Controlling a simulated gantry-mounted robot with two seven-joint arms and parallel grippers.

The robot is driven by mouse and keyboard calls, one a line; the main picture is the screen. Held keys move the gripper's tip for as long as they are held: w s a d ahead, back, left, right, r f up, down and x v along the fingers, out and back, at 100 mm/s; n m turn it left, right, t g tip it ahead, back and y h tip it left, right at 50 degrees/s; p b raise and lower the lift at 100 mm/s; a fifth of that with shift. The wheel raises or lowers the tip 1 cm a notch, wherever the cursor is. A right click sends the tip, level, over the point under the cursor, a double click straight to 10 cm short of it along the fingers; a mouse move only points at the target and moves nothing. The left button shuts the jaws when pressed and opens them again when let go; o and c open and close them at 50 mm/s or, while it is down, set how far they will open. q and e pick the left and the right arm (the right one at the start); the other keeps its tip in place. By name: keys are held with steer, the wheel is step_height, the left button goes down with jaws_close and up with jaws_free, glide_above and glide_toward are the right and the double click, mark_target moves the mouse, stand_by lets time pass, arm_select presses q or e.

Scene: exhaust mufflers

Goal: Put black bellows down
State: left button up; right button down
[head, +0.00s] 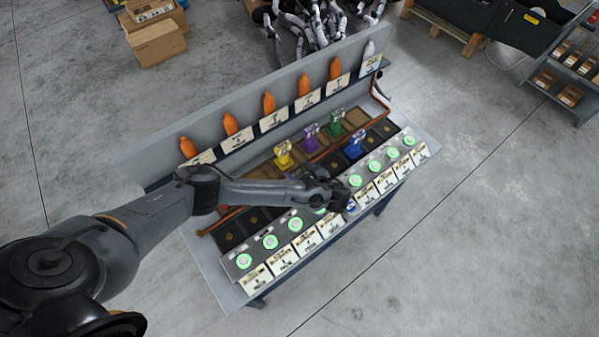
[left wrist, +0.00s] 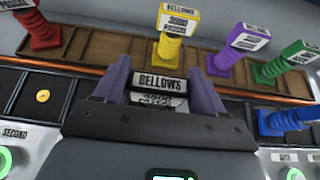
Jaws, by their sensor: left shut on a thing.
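My left gripper (head: 342,196) reaches over the workbench near its front row of green buttons. In the left wrist view, the fingers of this gripper (left wrist: 160,92) are shut on the black bellows (left wrist: 158,82), whose label reads BELLOWS. The lower part of the black bellows is hidden by my gripper, so I cannot tell whether it touches the bench. It cannot be made out in the head view. My right gripper is not in view.
Yellow bellows (head: 284,156), purple bellows (head: 311,138) and green bellows (head: 336,126) stand in the brown rack. Blue bellows (head: 355,148) stand in the darker front row. Red bellows (left wrist: 41,28) show at left. Dark square slots (left wrist: 40,97) lie left of my gripper.

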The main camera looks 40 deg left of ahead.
arm_select(q)
steer(key=shift+f, duration=0.4)
steer(key=o, duration=1.7)
steer(key=shift+c, duration=0.2)
steer(key=shift+d, duration=0.1)
steer(key=p+v, duration=0.3)
steer(key=v, duration=0.9)
steer(key=shift+w, duration=0.1)
